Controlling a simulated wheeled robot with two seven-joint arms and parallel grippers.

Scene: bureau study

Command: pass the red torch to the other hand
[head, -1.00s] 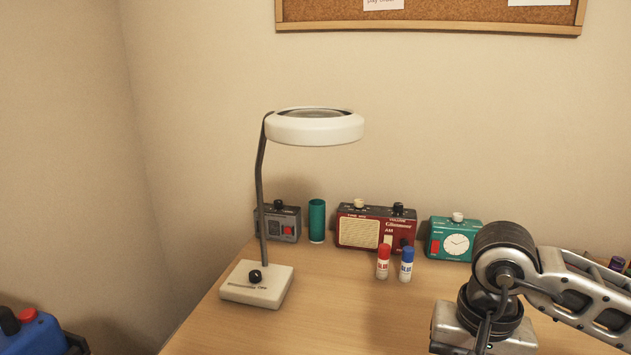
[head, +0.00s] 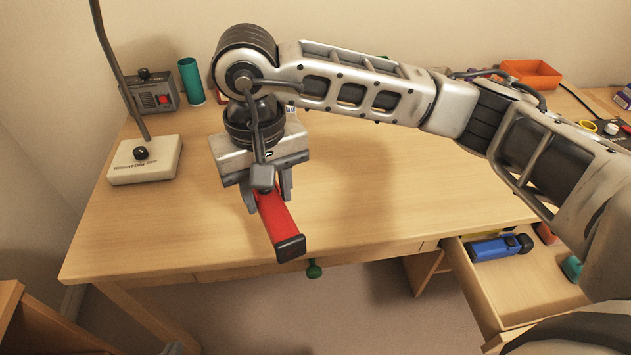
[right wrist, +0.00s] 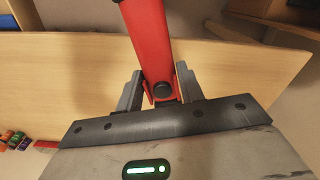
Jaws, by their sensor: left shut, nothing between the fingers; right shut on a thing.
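The red torch (head: 277,216) with a black square end is between the fingers of my right gripper (head: 268,199). It points down toward the desk's front edge in the head view, its black end nearest the camera. In the right wrist view the red torch (right wrist: 149,40) runs up out of the picture from between the two fingers of my right gripper (right wrist: 158,82), which is shut on it. My palm hides part of the torch in the head view. My left gripper is not in view.
The desk (head: 150,235) has clear wood left and right of my right gripper. A lamp base (head: 146,160), grey box (head: 152,92) and green cup (head: 191,82) stand at the back left. An open drawer (head: 540,290) at lower right holds a blue torch (head: 495,247).

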